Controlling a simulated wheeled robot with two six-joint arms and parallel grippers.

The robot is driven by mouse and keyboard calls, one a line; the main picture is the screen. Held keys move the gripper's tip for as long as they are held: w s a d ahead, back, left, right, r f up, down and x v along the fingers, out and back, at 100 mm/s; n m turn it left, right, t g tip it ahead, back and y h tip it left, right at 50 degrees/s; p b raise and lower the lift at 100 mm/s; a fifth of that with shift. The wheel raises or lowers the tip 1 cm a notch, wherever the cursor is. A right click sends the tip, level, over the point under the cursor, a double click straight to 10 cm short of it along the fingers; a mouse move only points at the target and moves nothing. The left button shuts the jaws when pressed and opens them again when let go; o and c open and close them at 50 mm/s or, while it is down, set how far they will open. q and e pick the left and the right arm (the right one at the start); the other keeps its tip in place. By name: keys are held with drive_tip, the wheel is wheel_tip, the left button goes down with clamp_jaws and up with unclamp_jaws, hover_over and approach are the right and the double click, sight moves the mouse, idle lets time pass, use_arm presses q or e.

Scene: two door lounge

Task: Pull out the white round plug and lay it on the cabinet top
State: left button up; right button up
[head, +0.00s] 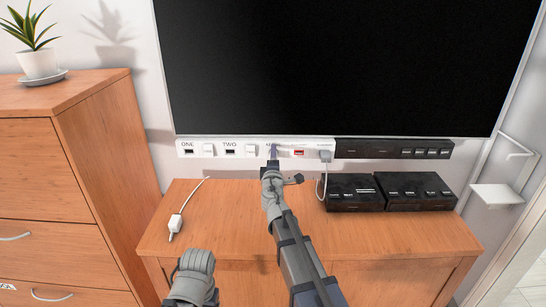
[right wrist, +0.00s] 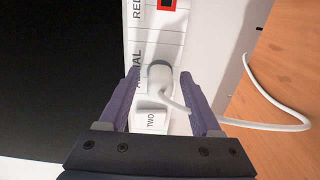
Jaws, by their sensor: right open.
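The white round plug (right wrist: 158,76) sits in a white socket strip (head: 220,155) below the television, with a white cable coming off it. My right gripper (right wrist: 161,90) is open, its two dark fingers on either side of the plug, apart from it as far as the wrist view shows. In the head view my right gripper (head: 273,155) is at the middle of the strip and hides the plug. The cabinet top (head: 235,220) is wooden and lies below the strip. Part of my left arm shows at the bottom of the head view; its gripper is not visible.
A white block marked TWO (right wrist: 152,119) sits close beside the plug. The middle of the top is clear.

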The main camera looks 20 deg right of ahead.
idle(0.4)
clamp_jaws()
idle(0.4)
idle(0.5)
drive_tip(key=shift+s, duration=0.15)
idle(0.4)
drive_tip(key=shift+v, duration=2.85)
